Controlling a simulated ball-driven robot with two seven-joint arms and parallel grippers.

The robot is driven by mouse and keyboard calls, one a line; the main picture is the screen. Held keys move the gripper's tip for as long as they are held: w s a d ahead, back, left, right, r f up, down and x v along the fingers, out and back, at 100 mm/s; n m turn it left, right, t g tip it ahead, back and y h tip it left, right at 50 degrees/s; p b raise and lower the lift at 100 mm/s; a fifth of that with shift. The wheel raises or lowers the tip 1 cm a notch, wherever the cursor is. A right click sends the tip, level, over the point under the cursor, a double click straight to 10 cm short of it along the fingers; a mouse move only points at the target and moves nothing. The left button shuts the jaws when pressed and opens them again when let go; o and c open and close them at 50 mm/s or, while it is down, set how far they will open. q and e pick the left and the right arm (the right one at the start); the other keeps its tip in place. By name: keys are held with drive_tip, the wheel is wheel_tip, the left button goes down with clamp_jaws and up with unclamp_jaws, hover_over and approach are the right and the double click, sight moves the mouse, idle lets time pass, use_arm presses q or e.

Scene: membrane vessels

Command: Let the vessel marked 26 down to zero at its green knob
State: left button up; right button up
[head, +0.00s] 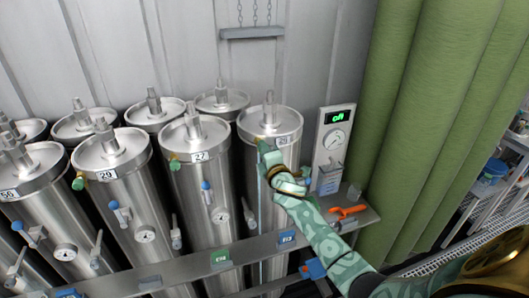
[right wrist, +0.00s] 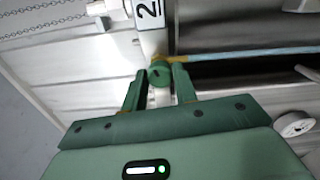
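The vessel on the right of the row (head: 270,122) is a steel cylinder under the gauge panel's left side. Its label (head: 283,140) starts with a 2; the second digit is too small to read surely, and the right wrist view cuts the label (right wrist: 148,11) off after the 2. My right gripper (head: 264,150) is at this vessel's upper front and hides its knob in the head view. In the right wrist view the green knob (right wrist: 160,73) sits between my fingertips, which appear to touch it on both sides. My left gripper is not in view.
Vessels marked 27 (head: 197,143), 29 (head: 110,157) and 50 (head: 30,175) stand to the left. A panel (head: 335,150) with a green display and dial is to the right. An orange tool (head: 347,211) lies on the rail. Green curtains (head: 430,120) hang at right.

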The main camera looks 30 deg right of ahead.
drive_tip(key=o, duration=0.3)
drive_tip(key=v, duration=1.6)
drive_tip(key=shift+s+d+f, duration=0.1)
drive_tip(key=shift+s, duration=0.1)
